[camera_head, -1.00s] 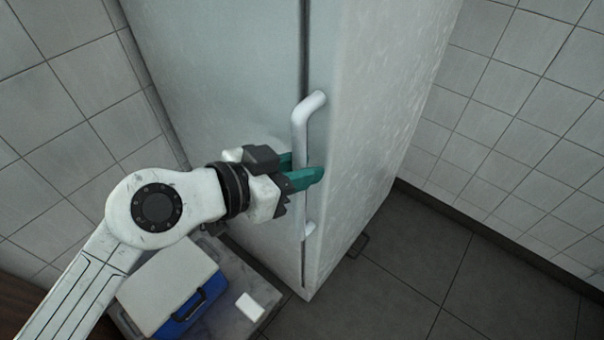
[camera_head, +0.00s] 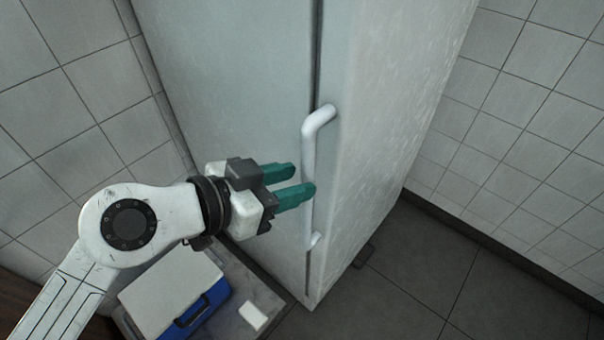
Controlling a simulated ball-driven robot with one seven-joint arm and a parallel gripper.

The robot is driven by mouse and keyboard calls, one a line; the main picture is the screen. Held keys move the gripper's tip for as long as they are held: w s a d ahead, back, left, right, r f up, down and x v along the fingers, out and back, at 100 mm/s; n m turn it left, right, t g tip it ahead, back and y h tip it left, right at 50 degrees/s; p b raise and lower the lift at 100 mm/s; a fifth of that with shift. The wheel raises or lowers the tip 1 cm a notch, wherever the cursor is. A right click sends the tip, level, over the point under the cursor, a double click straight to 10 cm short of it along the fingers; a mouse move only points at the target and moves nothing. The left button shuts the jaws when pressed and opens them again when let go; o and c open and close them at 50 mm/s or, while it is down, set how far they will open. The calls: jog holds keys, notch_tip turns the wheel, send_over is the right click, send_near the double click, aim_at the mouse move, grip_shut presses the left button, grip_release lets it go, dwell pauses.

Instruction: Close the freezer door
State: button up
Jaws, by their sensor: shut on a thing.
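The freezer (camera_head: 230,80) is a tall pale cabinet with a dark vertical seam near its front corner. The door looks closed or nearly so; I cannot tell whether the narrow seam is fully shut. Its white bar handle (camera_head: 319,120) stands upright by the seam. My gripper (camera_head: 303,181) is just left of the handle. Its two teal fingers are spread, with freezer surface showing between them. The upper fingertip ends short of the bar. The lower fingertip overlaps the bar in the picture; I cannot tell whether it touches.
A blue cooler box with a white lid (camera_head: 172,289) and a small white block (camera_head: 253,317) sit on a grey surface (camera_head: 240,280) at lower left. Tiled walls stand on both sides. The dark floor (camera_head: 410,265) at right is clear.

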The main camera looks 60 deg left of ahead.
jog(key=a+v, duration=0.1)
jog(key=v, duration=0.6)
jog(key=shift+s+d+r+p, duration=0.25)
jog(key=shift+s+d+p, duration=0.15)
jog(key=shift+d, duration=0.1)
